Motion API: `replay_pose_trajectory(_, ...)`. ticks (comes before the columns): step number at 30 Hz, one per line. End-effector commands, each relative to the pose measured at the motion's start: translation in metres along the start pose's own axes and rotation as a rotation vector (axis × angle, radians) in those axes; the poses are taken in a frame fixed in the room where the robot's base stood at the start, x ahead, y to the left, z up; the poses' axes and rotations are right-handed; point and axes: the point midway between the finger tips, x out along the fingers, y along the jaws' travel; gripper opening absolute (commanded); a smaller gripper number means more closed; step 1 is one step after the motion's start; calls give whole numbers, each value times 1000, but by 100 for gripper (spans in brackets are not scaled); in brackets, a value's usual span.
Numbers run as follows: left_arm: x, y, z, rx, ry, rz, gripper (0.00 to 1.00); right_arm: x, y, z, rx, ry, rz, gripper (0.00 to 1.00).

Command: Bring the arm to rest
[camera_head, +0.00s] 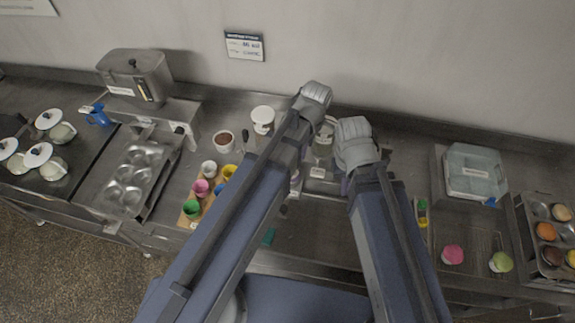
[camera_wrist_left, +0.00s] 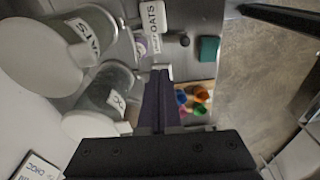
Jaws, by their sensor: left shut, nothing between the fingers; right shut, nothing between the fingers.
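Both of my arms reach forward over the steel counter from the bottom of the head view. My left gripper (camera_wrist_left: 160,76) shows in the left wrist view with its dark fingers together and nothing between them. It is above the counter, beside labelled jars. In the head view, my left arm's wrist is at the upper middle and largely hides the fingers. My right gripper (camera_head: 347,184) is partly hidden under its grey wrist, just right of the left arm; it is shut and empty.
Coloured cups (camera_head: 201,187) stand on a wooden board left of my left arm. A muffin tray (camera_head: 132,178) and lidded pots lie further left. A clear-lidded box (camera_head: 473,172) and a pastry tray (camera_head: 527,232) are at right. White-lidded jars (camera_wrist_left: 97,95) stand close to my left gripper.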

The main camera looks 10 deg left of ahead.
Motion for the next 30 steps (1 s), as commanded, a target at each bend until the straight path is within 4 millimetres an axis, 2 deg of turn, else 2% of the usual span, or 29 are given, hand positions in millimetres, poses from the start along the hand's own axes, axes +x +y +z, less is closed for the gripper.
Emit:
replay_pose_trajectory(10,0,0,-1,7,-1,0,0,0,0,0,0,0,0,0)
replay_pose_trajectory(14,1,-4,-9,108,-8,4,0,0,0,0,0,0,0,0)
replay_pose_trajectory(17,2,-10,-21,286,-20,12,0,0,0,0,0,0,0,0)
replay_pose_trajectory(24,6,-25,-55,822,-41,55,0,0,0,0,0,0,0,0)
replay_pose_trajectory(30,8,-35,-75,1169,-38,92,0,0,0,0,0,0,0,0)
